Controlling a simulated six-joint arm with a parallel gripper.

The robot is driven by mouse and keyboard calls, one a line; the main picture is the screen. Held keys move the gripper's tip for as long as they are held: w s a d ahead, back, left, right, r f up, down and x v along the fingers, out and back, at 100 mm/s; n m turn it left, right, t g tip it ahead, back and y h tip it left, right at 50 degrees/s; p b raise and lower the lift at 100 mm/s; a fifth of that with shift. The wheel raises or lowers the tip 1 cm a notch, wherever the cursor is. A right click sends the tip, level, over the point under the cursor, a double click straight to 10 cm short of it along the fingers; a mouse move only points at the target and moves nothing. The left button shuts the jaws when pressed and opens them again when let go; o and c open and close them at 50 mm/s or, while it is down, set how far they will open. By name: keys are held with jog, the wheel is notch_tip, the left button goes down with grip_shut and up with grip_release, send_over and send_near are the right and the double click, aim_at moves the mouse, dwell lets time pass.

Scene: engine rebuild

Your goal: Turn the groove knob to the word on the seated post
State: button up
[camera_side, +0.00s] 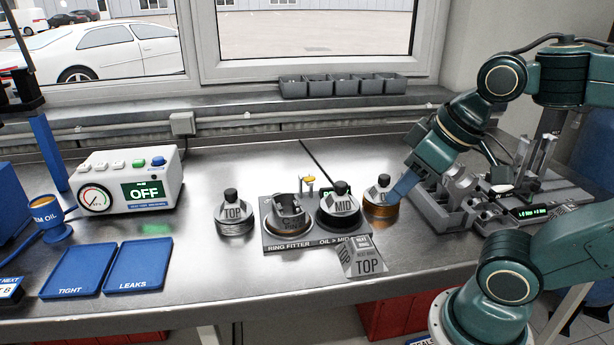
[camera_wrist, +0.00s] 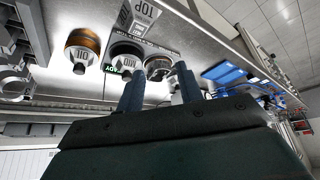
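The ring fitter (camera_side: 277,244) is a dark plate on the bench. A metal piston (camera_side: 289,213) stands in the left place. My gripper (camera_side: 402,188) is at the right of the fitter, its blue finger overlapping the OIL post in the side view. In the wrist view its two fingers (camera_wrist: 158,88) are apart, with nothing gripped.
The OIL post (camera_side: 381,187) stands right of the fitter, the TOP post (camera_side: 232,212) left. A tilted TOP sign (camera_side: 367,264) stands in front. A gauge box (camera_side: 130,180) reading OFF and blue trays (camera_side: 140,266) lie left. Grey holders (camera_side: 455,200) stand right.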

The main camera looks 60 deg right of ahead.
jog(key=o, duration=0.3)
jog(key=shift+w+r, duration=0.35)
jog(key=shift+w, duration=0.2)
jog(key=w+d+r+m+g, duration=0.1)
jog(key=w+r+m, duration=0.15)
jog(key=w, duration=0.55)
jog(key=w+d+r+m+g, duration=0.1)
jog(key=w+d+m+g, duration=0.15)
jog(key=w, duration=0.55)
jog(key=w+d+f+m, duration=0.2)
jog(key=w+f, duration=0.1)
jog(key=w, duration=0.2)
jog(key=w+d+f+m+g, duration=0.1)
jog(key=w+f+m, duration=0.1)
jog(key=w, duration=0.4)
jog(key=w+d+f+m+g, duration=0.1)
jog(key=w+d+f+m, duration=0.1)
jog(key=w+f, duration=0.2)
jog(key=shift+w+d+f, duration=0.2)
jog(key=shift+w+d, duration=0.15)
jog(key=shift+w, duration=0.3)
jog(key=shift+f, duration=0.1)
